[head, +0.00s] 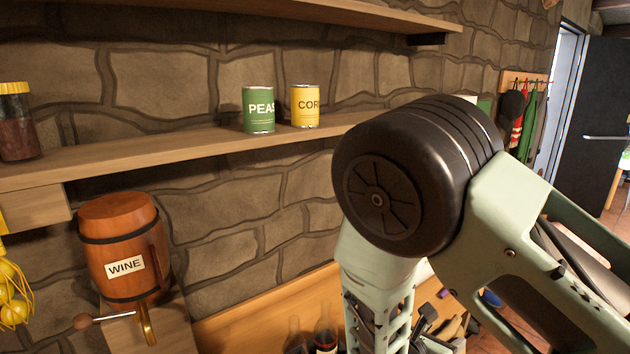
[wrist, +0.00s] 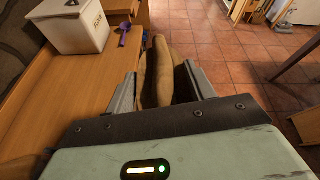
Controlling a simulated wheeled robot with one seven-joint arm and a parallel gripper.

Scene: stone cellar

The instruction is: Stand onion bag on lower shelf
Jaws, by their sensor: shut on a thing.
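The wooden lower shelf (head: 190,146) runs along the stone wall in the head view. A green peas can (head: 259,110) and a yellow corn can (head: 305,106) stand on it, with a jar (head: 17,125) at its left end. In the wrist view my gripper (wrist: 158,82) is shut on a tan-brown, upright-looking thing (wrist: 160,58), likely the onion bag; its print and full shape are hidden. The gripper is over or beside the wooden counter edge, well below the shelf. In the head view only my arm shows, not the gripper.
An upper shelf (head: 250,12) hangs above. A wine barrel (head: 122,250) and a yellow net (head: 14,290) are below the shelf at left. The shelf is bare between jar and peas can. A white box (wrist: 72,25) stands on the counter (wrist: 85,85); tiled floor lies right.

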